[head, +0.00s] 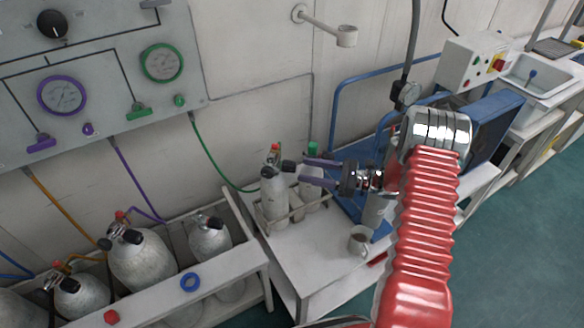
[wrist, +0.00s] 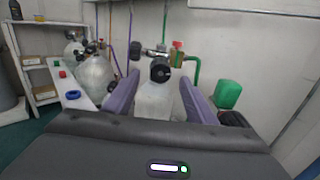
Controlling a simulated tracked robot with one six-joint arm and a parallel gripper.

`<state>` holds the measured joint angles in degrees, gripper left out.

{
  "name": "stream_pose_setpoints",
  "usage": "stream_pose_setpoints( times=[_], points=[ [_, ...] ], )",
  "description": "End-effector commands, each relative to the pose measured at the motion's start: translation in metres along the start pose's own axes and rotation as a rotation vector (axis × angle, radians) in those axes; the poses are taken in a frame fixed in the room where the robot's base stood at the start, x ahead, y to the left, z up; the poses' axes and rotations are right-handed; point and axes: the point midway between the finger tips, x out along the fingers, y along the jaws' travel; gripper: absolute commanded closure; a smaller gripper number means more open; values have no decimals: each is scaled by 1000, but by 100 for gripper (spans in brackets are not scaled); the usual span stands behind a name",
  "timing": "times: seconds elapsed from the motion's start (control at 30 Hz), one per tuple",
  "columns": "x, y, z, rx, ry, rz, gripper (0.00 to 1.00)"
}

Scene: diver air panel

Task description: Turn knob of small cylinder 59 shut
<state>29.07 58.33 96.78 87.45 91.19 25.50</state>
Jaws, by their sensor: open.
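A small grey cylinder (head: 274,198) stands upright in a rack on the white bench in the head view. It has a metal valve, a red cap and a black knob (head: 288,166); I cannot read a number on it. My gripper (head: 303,171), with purple fingers, is open and points left at the knob. In the wrist view the knob (wrist: 160,69) lies between the two fingers, with a gap on each side. The cylinder body (wrist: 154,101) shows below it. I cannot tell how far the fingertips are from the knob.
A second small cylinder with a green top (head: 313,150) stands close behind, and its green top shows right of the fingers (wrist: 228,94). The rack (head: 268,222) surrounds both. A mug (head: 360,240) stands in front. Larger cylinders (head: 142,258) stand left.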

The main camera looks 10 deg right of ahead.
Motion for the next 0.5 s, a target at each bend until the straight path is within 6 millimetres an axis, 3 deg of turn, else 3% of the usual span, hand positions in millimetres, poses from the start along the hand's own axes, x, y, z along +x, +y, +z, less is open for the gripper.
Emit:
stream_pose_setpoints(
  times=[0.3,0.5],
  points=[
    [48,1,0,-1,0,3,49],
    [61,0,0,0,0,1,49]
  ],
)
